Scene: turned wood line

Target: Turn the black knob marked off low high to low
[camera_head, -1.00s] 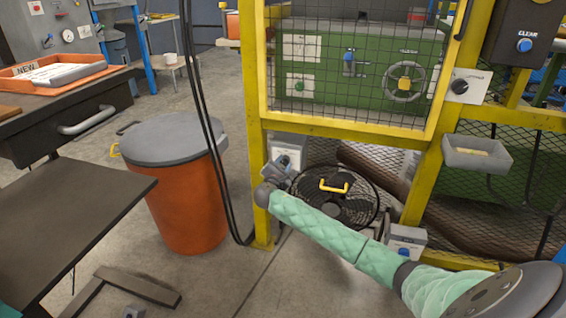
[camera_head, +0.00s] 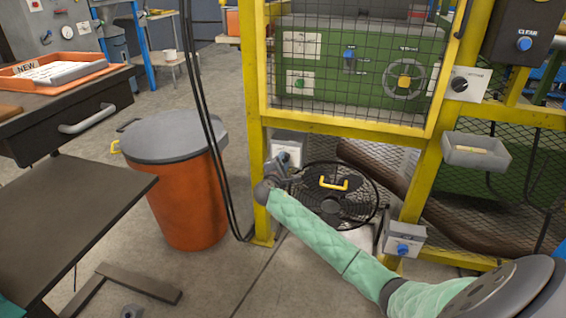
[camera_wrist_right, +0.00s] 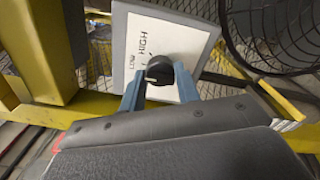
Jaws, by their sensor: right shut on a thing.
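The black knob (camera_wrist_right: 158,70) sits on a white plate (camera_wrist_right: 135,30) on a grey box fixed to the yellow post. In the right wrist view the words LOW and HIGH show on the plate; OFF cannot be made out. The knob stands between the two blue fingers of my right gripper (camera_wrist_right: 160,78), which is shut on it. I cannot tell for sure where its pointer stands. In the head view the grey box (camera_head: 289,142) is at the post, with my right gripper (camera_head: 284,166) against its front, hiding the knob. My left gripper is not in view.
A second box with a blue knob (camera_head: 403,249) is lower right. An orange bin (camera_head: 185,205) stands left. Black cables (camera_head: 205,110) hang beside the yellow post (camera_head: 256,100).

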